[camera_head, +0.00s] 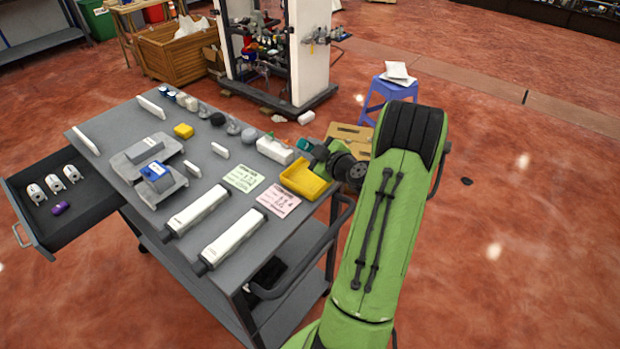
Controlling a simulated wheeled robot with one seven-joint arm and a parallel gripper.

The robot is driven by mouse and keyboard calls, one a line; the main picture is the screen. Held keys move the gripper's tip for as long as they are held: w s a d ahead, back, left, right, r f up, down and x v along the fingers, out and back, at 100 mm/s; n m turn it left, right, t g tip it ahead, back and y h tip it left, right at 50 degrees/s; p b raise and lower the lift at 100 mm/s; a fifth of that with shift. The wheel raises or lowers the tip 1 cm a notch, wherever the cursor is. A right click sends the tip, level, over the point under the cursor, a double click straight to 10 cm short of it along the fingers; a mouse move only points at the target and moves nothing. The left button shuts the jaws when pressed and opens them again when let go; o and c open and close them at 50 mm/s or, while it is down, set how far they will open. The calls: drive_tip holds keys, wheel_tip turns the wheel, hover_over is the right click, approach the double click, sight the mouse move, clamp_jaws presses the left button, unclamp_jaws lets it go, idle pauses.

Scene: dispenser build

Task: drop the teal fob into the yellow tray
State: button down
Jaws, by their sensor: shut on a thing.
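The yellow tray (300,183) lies at the right edge of the grey cart top. My gripper (312,150) is at the far side of the tray, close to its rim. It is shut on the teal fob (304,144), which shows as a small teal patch at the fingertips. The fob appears held above the cart top, near the tray's far edge. Its exact height, and whether it is over the tray, I cannot tell. My wrist and green arm come in from the right and hide part of the fingers.
A white box (274,149) stands left of the gripper. Green (243,178) and pink (279,200) cards lie beside the tray, with two long white bars (232,242) nearer. An open drawer (84,204) juts out left. A cart handle (318,250) runs along the right.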

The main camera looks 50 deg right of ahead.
wheel_tip(320, 180, down, 4)
drive_tip(key=shift+w+r+b, duration=0.1)
drive_tip(key=shift+r+b, duration=0.05)
drive_tip(key=shift+b, duration=0.4)
drive_tip(key=c, duration=0.8)
unclamp_jaws()
drive_tip(key=shift+o, duration=0.2)
drive_tip(key=b+v, duration=0.2)
drive_tip(key=v, duration=1.3)
drive_tip(key=shift+s, duration=0.4)
drive_tip(key=shift+a+r, duration=0.1)
